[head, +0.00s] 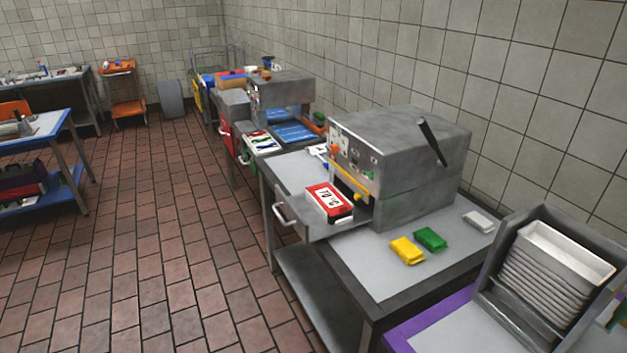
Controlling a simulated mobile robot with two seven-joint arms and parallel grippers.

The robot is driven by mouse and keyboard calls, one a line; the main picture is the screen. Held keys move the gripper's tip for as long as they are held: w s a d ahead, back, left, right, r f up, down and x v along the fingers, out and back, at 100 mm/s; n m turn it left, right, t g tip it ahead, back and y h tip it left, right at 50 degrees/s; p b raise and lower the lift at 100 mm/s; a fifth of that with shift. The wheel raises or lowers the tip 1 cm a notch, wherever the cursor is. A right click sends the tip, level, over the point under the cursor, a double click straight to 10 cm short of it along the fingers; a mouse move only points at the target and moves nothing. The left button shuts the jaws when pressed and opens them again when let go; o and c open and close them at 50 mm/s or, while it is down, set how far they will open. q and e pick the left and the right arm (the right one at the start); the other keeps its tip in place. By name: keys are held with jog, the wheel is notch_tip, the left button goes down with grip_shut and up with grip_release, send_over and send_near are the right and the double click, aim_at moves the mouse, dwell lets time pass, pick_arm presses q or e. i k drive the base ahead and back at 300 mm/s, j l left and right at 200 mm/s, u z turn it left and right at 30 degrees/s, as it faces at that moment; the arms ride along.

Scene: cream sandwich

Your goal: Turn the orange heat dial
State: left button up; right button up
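A grey metal machine (420,138) stands on a table at the right of the middle. Its front panel carries several small controls. A small orange spot (336,149) at the panel's left looks like the orange heat dial, but it is too small to read its setting. A yellow-orange bar (352,183) runs below the panel. A drawer with a handle (284,213) sticks out of the machine's front, with a red box with a white label (330,201) in it. Neither of my grippers is in view.
A yellow block (407,250), a green block (430,239) and a white block (479,221) lie beside the machine on the table. A rack of white trays (545,275) stands at lower right. Another machine (281,88) stands behind. The tiled floor at left (150,240) is clear.

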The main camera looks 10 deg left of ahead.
aim_at(334, 148)
jog(key=i+u, duration=0.1)
jog(key=i, duration=0.25)
jog(key=k, duration=0.45)
jog(key=i+j+u, duration=0.3)
jog(key=i+j, duration=0.2)
jog(key=j, duration=0.2)
jog(key=i+j+u, duration=0.35)
jog(key=i, duration=0.35)
jog(key=i+u, duration=0.3)
jog(key=i, duration=0.35)
jog(key=i+z, duration=0.1)
jog(key=i, duration=0.45)
jog(key=i+j+z, duration=0.1)
jog(key=i, duration=0.45)
jog(key=i+j+z, duration=0.1)
jog(key=i+j, duration=0.15)
jog(key=i, duration=0.3)
jog(key=i+z, duration=0.25)
jog(key=z, duration=0.25)
jog(key=i+j+z, duration=0.15)
jog(key=z, duration=0.35)
jog(key=i+j+z, duration=0.25)
jog(key=z, duration=0.25)
